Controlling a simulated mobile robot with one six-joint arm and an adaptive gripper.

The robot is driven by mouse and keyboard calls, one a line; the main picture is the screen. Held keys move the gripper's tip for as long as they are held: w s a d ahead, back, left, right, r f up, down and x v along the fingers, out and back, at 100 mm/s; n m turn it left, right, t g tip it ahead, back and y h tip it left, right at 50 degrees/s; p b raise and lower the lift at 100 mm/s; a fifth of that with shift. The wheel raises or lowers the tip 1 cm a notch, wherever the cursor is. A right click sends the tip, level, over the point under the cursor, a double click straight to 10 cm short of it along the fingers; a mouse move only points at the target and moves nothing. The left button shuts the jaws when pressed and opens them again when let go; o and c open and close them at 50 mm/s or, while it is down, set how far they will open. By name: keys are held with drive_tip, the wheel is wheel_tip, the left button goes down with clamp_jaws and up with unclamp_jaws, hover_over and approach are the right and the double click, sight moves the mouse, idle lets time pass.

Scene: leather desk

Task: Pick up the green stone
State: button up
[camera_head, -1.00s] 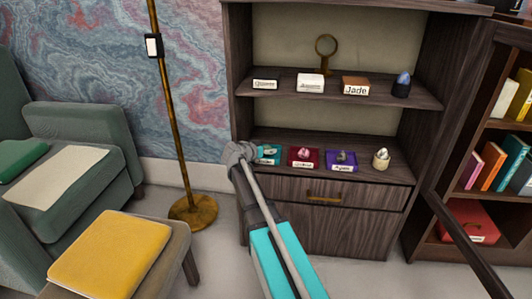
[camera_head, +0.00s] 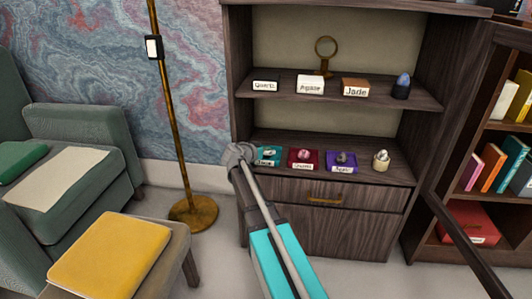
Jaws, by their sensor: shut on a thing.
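My gripper (camera_head: 241,155) is at the left end of the lower open shelf of the dark wooden cabinet, right beside a teal display stand (camera_head: 267,161) with a white label. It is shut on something. My own wrist covers the jaws and what they hold, which fits the green stone at this stand. A small pale shape shows on top of the teal stand, too small to identify. I make out no separate green stone elsewhere on the shelf.
To the right stand a red stand (camera_head: 304,166) and a purple stand (camera_head: 341,168) with grey stones, then a pale object (camera_head: 381,160). The upper shelf (camera_head: 330,92) is close above. A brass lamp pole (camera_head: 176,130) stands to the left.

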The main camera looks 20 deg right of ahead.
sight(266, 148)
wheel_tip(266, 148, up, 3)
drive_tip(key=p, duration=0.3)
drive_tip(key=shift+r, duration=0.15)
drive_tip(key=s+r+p, duration=0.9)
drive_tip(key=s+p, duration=0.1)
drive_tip(key=s, duration=0.4)
drive_tip(key=shift+r, duration=0.35)
